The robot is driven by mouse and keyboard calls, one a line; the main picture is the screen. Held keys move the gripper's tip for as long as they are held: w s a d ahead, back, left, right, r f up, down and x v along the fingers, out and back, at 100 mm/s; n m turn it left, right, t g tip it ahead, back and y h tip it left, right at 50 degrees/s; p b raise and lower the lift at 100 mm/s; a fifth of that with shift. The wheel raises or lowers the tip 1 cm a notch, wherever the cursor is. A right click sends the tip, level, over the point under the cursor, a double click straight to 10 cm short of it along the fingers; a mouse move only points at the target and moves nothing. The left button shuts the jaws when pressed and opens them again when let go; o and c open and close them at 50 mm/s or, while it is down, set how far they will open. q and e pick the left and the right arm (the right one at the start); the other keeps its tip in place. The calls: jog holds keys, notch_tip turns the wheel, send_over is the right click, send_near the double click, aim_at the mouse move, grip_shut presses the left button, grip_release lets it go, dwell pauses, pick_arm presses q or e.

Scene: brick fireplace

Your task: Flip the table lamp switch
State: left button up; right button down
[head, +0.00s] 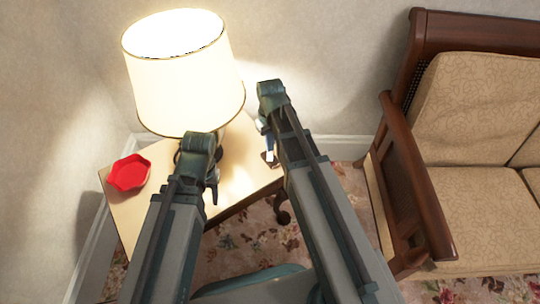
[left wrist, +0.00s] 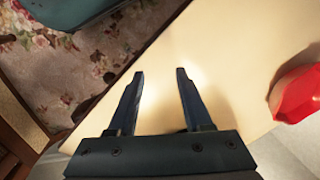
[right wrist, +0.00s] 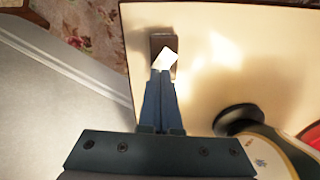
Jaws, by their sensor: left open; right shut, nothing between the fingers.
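The table lamp (head: 185,75) is lit and stands on a small wooden table (head: 125,215) in the head view. Its switch, a brown base with a white rocker (right wrist: 168,58), lies near the table's edge in the right wrist view. The switch (head: 270,157) is partly covered in the head view. My right gripper (right wrist: 161,73) is shut and empty, its tips at the white rocker; I cannot tell whether they touch. My left gripper (left wrist: 160,72) is open and empty over the table top.
A red dish (head: 129,172) sits on the table's left side and also shows in the left wrist view (left wrist: 298,95). The lamp's dark foot (right wrist: 235,118) is close to my right gripper. A wooden sofa (head: 425,170) stands to the right.

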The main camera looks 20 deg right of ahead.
pick_arm(q)
jog(key=shift+f+b, duration=0.85)
jog(key=shift+b, duration=0.05)
pick_arm(e)
jog(key=shift+f, duration=0.9)
notch_tip(320, 180, up, 7)
jog(key=p, duration=0.7)
jog(key=shift+r, duration=0.1)
pick_arm(q)
notch_tip(320, 180, up, 7)
pick_arm(e)
jog(key=s+a+n+h, duration=0.1)
jog(key=s+a, duration=1)
jog(key=s, duration=0.4)
pick_arm(q)
notch_tip(320, 180, up, 29)
jog(key=p, duration=2.9)
jog(key=shift+r, duration=0.15)
pick_arm(e)
notch_tip(320, 180, up, 29)
jog(key=shift+w+d+r, duration=0.15)
jog(key=shift+w+d, duration=0.1)
jog(key=shift+w, duration=0.1)
